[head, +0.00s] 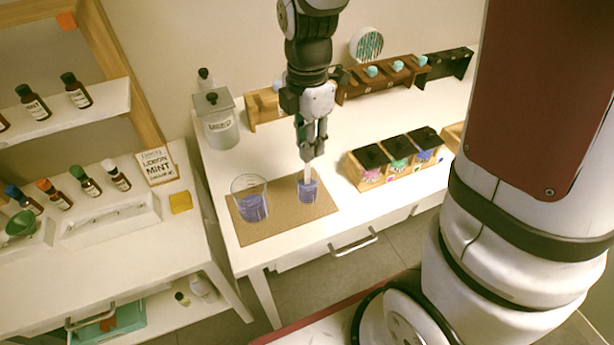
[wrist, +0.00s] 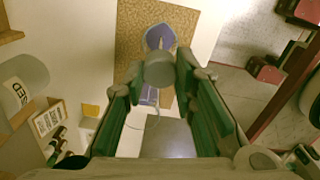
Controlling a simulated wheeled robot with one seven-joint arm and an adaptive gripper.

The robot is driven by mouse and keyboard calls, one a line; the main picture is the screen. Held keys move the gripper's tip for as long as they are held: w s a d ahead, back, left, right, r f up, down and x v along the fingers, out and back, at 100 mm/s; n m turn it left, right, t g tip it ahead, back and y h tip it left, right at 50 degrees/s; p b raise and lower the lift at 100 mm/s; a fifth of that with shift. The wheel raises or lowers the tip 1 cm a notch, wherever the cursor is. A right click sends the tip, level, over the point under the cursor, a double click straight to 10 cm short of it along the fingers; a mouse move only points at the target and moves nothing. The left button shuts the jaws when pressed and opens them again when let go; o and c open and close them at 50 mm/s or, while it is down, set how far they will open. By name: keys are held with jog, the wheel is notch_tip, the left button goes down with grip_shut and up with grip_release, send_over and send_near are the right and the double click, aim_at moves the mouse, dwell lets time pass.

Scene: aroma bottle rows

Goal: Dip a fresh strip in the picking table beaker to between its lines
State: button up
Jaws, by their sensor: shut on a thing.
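My gripper (head: 312,150) points down over the brown mat on the white table, shut on a pale narrow strip (head: 306,172). In the wrist view a grey rounded end (wrist: 158,72) shows between the green-padded fingers (wrist: 155,85). The strip's lower end meets a small vessel of purple liquid (head: 308,192) on the mat's right side. I cannot tell how deep it reaches, and the lines are too small to read. A larger clear beaker (head: 250,204) with purple liquid stands apart to its left. The small vessel also shows in the wrist view (wrist: 160,36).
The mat (head: 270,232) lies near the table's front edge. A lidded jar (head: 220,128) stands behind. Wooden boxes with dark tops (head: 398,168) stand to the right. Wooden racks (head: 385,78) line the wall. Small bottles (head: 85,180) fill the left table.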

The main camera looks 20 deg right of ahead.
jog(key=shift+f, duration=0.85)
dwell(1.0)
jog(key=shift+r, duration=0.15)
dwell(0.4)
